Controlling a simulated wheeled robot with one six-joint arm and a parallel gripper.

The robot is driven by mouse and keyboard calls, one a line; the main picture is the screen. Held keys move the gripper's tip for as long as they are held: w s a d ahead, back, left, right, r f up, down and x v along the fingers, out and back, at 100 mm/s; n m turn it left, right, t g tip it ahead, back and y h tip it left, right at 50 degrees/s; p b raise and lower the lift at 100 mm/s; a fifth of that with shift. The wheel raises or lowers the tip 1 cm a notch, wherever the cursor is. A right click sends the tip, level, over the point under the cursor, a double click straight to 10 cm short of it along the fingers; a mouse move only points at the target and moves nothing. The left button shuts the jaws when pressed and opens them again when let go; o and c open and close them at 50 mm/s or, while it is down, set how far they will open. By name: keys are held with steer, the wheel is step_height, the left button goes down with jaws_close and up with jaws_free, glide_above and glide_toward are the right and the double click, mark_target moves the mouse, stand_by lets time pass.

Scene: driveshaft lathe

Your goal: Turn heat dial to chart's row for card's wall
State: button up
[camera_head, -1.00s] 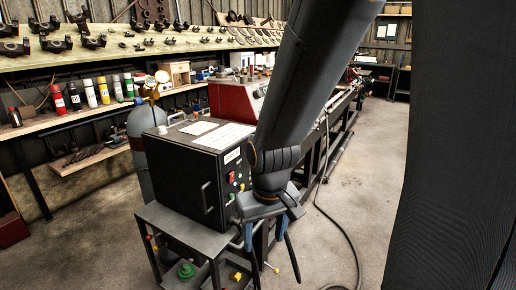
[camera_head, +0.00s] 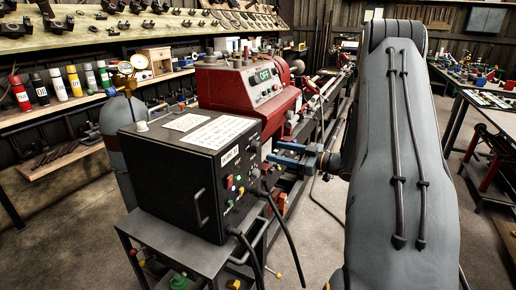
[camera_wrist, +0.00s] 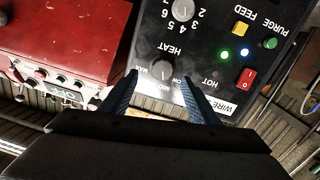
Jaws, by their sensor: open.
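The black machine (camera_head: 165,180) stands on a grey cart. A larger printed sheet (camera_head: 222,131) and a smaller paper (camera_head: 187,122) lie on its top; their text is too small to read. In the wrist view its front panel is upside down, with the heat dial (camera_wrist: 163,66) below a numbered dial (camera_wrist: 184,10). MAX, MED and LOW surround the heat dial; its pointer is unclear. My gripper (camera_head: 270,153) is open and empty in front of the panel. In the wrist view the heat dial appears between my fingertips (camera_wrist: 158,77), apart from both.
A red lathe (camera_head: 235,85) stands behind the machine. The panel also has a red switch (camera_wrist: 245,78) and a yellow button (camera_wrist: 240,28). Black cables (camera_head: 283,230) hang at the machine's front. A gas cylinder (camera_head: 120,115) stands behind its left side.

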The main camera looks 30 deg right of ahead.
mark_target(259, 148)
steer(key=shift+y, duration=0.5)
steer(key=p+x, duration=0.2)
steer(key=x, duration=0.4)
steer(key=shift+w+a+f, duration=0.1)
steer(key=shift+w+a, duration=0.15)
steer(key=shift+a, duration=0.05)
steer(key=shift+c, duration=0.3)
steer(key=c, duration=1)
